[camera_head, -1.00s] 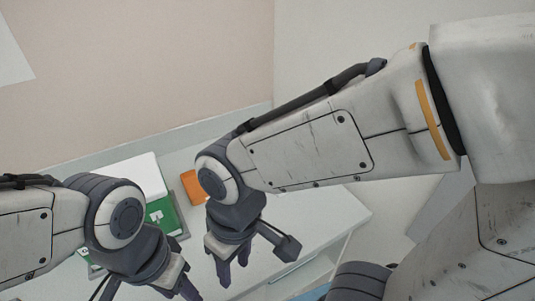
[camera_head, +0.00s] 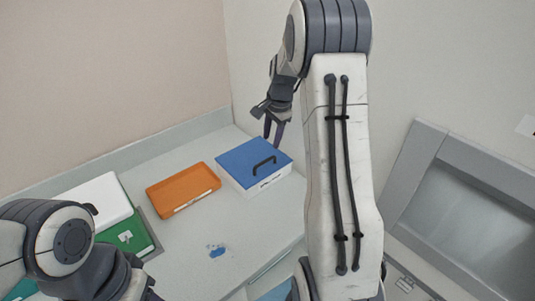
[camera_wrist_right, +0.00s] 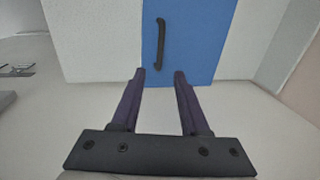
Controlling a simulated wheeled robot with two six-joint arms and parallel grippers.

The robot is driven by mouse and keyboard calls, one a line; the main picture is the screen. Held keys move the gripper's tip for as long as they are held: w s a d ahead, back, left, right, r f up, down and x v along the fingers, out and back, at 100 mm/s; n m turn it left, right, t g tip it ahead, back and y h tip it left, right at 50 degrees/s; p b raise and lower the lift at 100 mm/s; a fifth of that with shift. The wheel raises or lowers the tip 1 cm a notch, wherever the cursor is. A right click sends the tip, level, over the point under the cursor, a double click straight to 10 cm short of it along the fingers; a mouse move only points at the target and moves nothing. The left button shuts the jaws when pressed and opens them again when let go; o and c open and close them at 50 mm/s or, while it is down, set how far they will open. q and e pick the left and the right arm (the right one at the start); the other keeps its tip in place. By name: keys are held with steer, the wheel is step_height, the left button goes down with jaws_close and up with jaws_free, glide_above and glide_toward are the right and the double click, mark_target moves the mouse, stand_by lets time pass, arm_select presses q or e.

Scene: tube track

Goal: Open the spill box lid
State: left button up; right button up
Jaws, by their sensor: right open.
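The spill box (camera_head: 270,188) is a white box with a blue lid (camera_head: 240,160) and a black handle (camera_head: 264,165) on top. It stands at the back right of the counter, and the lid lies shut on it. In the right wrist view the blue lid (camera_wrist_right: 200,40) and black handle (camera_wrist_right: 160,44) are ahead of the fingers, apart from them. My right gripper (camera_head: 273,138) is open and empty, above the lid's back edge in the head view; it also shows in the wrist view (camera_wrist_right: 160,75). My left arm is at the lower left; its fingers are mostly hidden.
An orange tray (camera_head: 183,190) lies left of the box. A white box (camera_head: 98,199) and a green rack (camera_head: 128,236) stand further left. A small blue patch (camera_head: 217,251) lies on the counter (camera_head: 185,265) in front. A grey cabinet with a glass panel (camera_head: 480,220) stands at the right.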

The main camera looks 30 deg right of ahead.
steer(key=f, duration=0.3)
steer(key=w+f+p, duration=0.1)
steer(key=f, duration=0.1)
steer(key=f+p, duration=0.1)
steer(key=f, duration=0.2)
steer(key=shift+w+a+f, duration=0.2)
steer(key=shift+w+f, duration=0.1)
steer(key=shift+w, duration=0.05)
jaws_close()
stand_by(0.9)
